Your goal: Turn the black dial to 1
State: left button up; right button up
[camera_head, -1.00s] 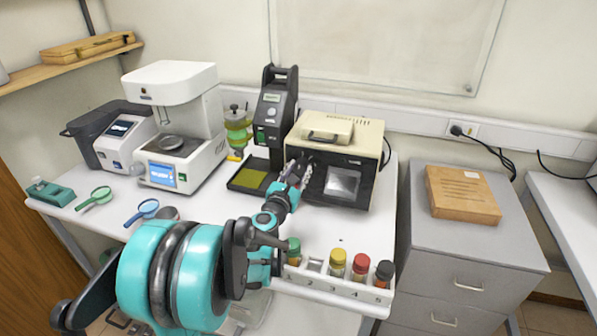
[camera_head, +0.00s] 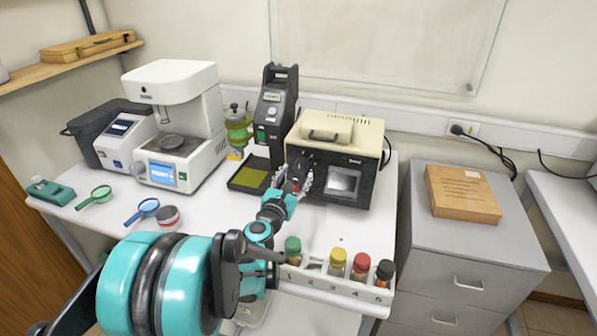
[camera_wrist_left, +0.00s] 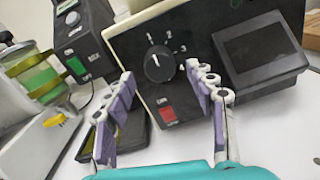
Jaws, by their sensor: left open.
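The black dial (camera_wrist_left: 159,63) is on the dark front panel of a cream-topped box (camera_head: 338,135), which also shows in the left wrist view (camera_wrist_left: 175,95). The marks 1, 2 and 3 run around its upper right. A white line on the dial points up and slightly left; I cannot tell whether it meets a mark. My left gripper (camera_head: 293,181) is open in front of the panel. In the left wrist view its fingers (camera_wrist_left: 160,73) are spread, one on each side below the dial, and nothing is between them. My right gripper is not in view.
A red switch (camera_wrist_left: 168,114) sits below the dial and a dark screen (camera_wrist_left: 262,47) is at its right. A black device (camera_head: 273,105) stands left of the box. A rack (camera_head: 338,285) with several capped bottles is at the table's front, close to my arm.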

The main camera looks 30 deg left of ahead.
pick_arm(q)
jog(key=v, duration=0.9)
